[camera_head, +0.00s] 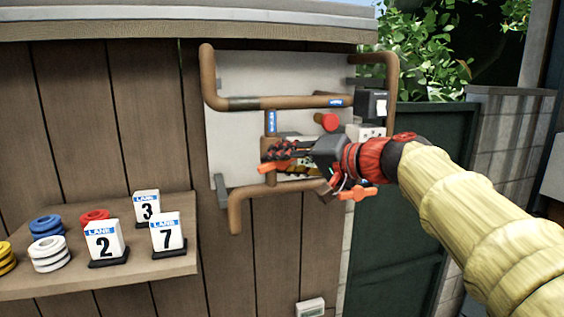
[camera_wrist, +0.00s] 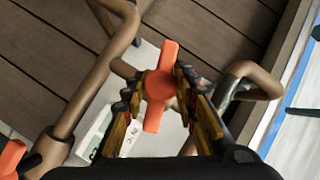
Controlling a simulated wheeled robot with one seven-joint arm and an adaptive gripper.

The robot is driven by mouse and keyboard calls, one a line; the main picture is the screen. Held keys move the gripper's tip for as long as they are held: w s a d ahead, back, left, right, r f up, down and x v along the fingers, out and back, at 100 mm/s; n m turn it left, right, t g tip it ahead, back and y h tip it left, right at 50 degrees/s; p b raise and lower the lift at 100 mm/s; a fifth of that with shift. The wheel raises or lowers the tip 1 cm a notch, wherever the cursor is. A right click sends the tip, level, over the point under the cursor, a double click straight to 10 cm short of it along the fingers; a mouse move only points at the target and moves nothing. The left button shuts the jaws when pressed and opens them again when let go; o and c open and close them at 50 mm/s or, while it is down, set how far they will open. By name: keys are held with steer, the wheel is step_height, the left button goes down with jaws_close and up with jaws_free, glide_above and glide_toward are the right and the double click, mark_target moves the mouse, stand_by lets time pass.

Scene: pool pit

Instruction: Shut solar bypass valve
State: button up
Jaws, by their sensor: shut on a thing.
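An orange valve handle (camera_wrist: 160,86) sits between my fingers in the wrist view, its bar running roughly up and down with a slight tilt. My gripper (camera_wrist: 157,84) is shut on this handle, one finger on each side of its hub. In the head view my gripper (camera_head: 284,158) reaches from the right to the pipework on the grey panel (camera_head: 232,140). An orange handle end (camera_head: 275,168) shows at the fingertips there. The valve body is mostly hidden behind the fingers. I cannot read a label naming this valve.
Another orange handle (camera_head: 357,193) is below my wrist. A red knob (camera_head: 327,121) is just above my gripper. Brown pipes (camera_head: 270,103) surround the valve closely. A wooden shelf (camera_head: 150,268) with lane markers and rings is at lower left.

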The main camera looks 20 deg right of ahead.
steer(key=o, duration=1.2)
steer(key=v, duration=1.2)
steer(key=shift+c, duration=0.3)
